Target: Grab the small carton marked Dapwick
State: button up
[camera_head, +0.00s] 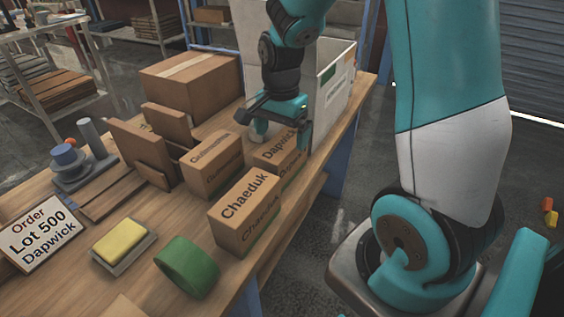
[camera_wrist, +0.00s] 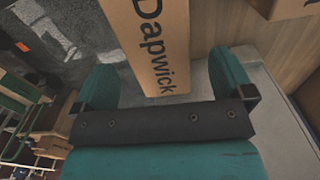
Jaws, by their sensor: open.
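The small carton marked Dapwick (camera_head: 275,156) stands on the wooden table near its right edge, partly hidden behind my gripper in the head view. In the wrist view the Dapwick carton (camera_wrist: 149,50) shows its printed brown face at the top middle, between and beyond my fingers. My gripper (camera_head: 279,139) is at the carton, pointing down. In the wrist view my gripper (camera_wrist: 168,83) is open, with one teal finger on each side of the carton's end. I cannot tell whether either finger touches it.
A carton marked Chaeduk (camera_head: 233,224) stands in front of the Dapwick carton, and another printed carton (camera_head: 206,176) stands to its left. A white bin (camera_head: 336,84) is close behind. An order sign (camera_head: 38,232), green tape roll (camera_head: 187,266) and yellow block (camera_head: 119,241) lie at the front.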

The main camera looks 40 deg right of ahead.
aim_at(282, 143)
notch_tip(282, 143, down, 4)
jog(key=shift+s+f, duration=0.1)
jog(key=c, duration=1.3)
jog(key=shift+r, duration=0.2)
